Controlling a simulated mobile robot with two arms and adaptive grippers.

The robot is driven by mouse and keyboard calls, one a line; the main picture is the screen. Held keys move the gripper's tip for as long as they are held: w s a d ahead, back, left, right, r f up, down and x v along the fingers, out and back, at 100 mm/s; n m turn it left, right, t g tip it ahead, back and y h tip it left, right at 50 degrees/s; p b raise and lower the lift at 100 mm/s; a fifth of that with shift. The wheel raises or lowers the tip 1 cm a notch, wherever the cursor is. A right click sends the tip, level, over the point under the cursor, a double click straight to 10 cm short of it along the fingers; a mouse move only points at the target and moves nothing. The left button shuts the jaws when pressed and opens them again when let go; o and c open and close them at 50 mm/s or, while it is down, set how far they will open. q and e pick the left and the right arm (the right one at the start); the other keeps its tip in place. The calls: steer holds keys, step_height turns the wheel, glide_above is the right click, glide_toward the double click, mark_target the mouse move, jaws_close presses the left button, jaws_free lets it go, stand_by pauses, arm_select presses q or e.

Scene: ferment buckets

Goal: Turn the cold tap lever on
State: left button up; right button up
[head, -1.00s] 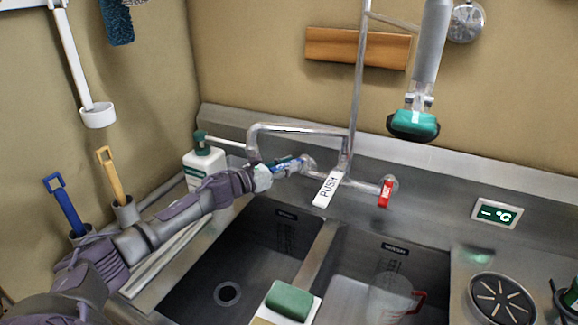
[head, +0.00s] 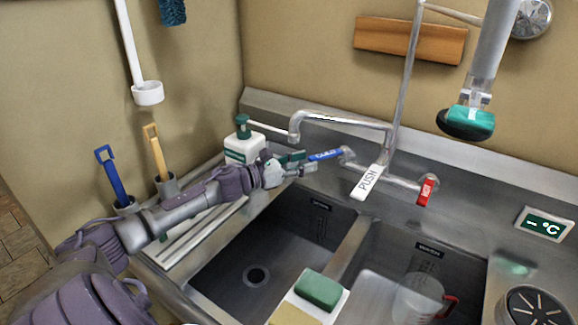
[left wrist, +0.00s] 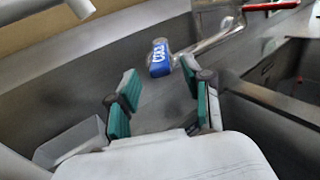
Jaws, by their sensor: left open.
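The cold tap lever (head: 325,155) is blue with white lettering and points left from its valve on the wall pipe. In the left wrist view it (left wrist: 159,58) lies just beyond the fingertips, roughly between their lines. My left gripper (head: 308,162) is open and empty, its green-padded fingers close to the lever's free end. In the left wrist view my left gripper (left wrist: 159,78) shows both fingers apart with nothing between them. The faucet spout (head: 340,117) arches above the lever. My right gripper is not in view.
The red hot lever (head: 426,191) and white PUSH lever (head: 367,182) are to the right. A soap bottle (head: 243,147) stands behind my left gripper. Below are two sink basins (head: 225,252), with a green sponge (head: 319,291) on the divider and a jug (head: 415,298) in the right basin.

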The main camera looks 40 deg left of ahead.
arm_select(q)
steer(key=shift+v, duration=2.2)
